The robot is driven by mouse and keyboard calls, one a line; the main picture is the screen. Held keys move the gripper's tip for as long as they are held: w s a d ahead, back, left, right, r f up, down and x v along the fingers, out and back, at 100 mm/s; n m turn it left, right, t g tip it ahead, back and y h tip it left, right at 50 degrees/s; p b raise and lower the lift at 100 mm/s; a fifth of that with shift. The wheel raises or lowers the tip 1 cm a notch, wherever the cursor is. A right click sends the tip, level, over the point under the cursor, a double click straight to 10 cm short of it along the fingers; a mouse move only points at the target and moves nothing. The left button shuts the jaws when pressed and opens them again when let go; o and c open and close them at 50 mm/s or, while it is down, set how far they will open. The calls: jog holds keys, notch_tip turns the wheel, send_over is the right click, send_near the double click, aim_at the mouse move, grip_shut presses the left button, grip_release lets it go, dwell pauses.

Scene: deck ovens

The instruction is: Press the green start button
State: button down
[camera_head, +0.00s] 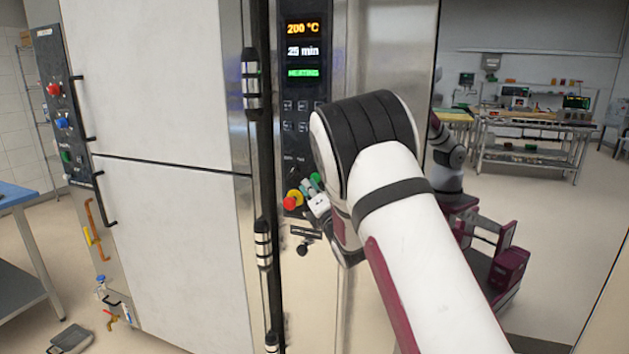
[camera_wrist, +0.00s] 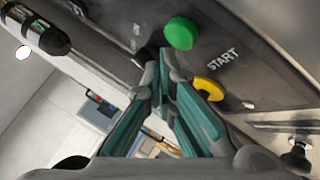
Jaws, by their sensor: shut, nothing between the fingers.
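The green start button (camera_head: 316,177) is on the dark control panel of the oven, below the keypad. In the wrist view the green button (camera_wrist: 181,33) is a round dome with the word START printed beside it. My gripper (camera_head: 307,188) is at the panel beside the button, partly hidden by my arm in the head view. In the wrist view my gripper (camera_wrist: 166,62) has its teal fingers shut and empty, with the tips just below and left of the button. I cannot tell whether they touch the panel.
A red stop button (camera_head: 290,203) with a yellow collar sits low on the panel; a yellow part (camera_wrist: 208,88) is close to my fingers in the wrist view. A black vertical door handle (camera_head: 262,170) stands left of the panel. The display (camera_head: 303,50) is lit above.

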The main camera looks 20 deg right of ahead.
jog(key=shift+w+d, duration=0.2)
jog(key=shift+w, duration=0.05)
jog(key=shift+w+d+r+b, duration=0.15)
jog(key=shift+d+r+b, duration=0.1)
jog(key=shift+b, duration=0.25)
dwell(0.3)
jog(key=shift+w+d+r, duration=0.1)
jog(key=shift+d, duration=0.15)
jog(key=shift+w+d, duration=0.15)
dwell(0.4)
jog(key=shift+f, duration=0.2)
jog(key=shift+s+a+f, duration=0.2)
jog(key=shift+a, duration=0.4)
jog(key=shift+s+a+f, duration=0.15)
jog(key=shift+s+a, duration=0.05)
jog(key=shift+a, duration=0.4)
